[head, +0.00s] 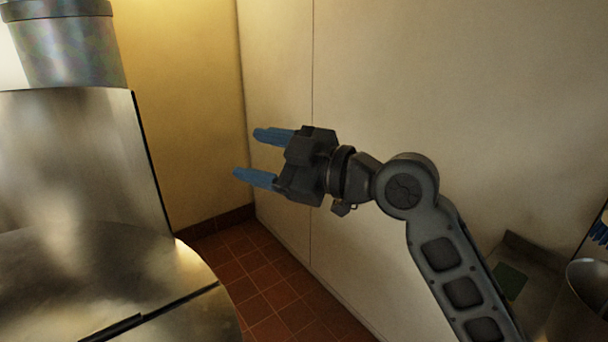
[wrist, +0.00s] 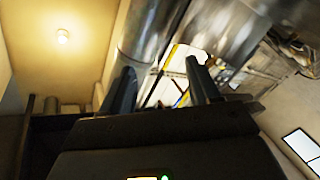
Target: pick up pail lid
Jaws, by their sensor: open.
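I cannot pick out a pail lid with certainty in either view. My gripper (head: 252,154) is open, with its two blue fingers pointing left in the head view. It hangs in the air in front of the pale wall, with nothing between the fingers. In the wrist view my gripper (wrist: 158,72) also shows its two fingers apart and empty. A round metal vessel (head: 583,302) is cut off at the lower right edge of the head view. I cannot tell whether it is a pail or has a lid.
A large steel kettle (head: 90,275) with a rounded top fills the lower left. A shiny metal cylinder (head: 70,50) stands above a steel housing (head: 70,150). Red floor tiles (head: 265,290) show between kettle and wall (head: 460,90). A ceiling lamp (wrist: 62,37) glows in the wrist view.

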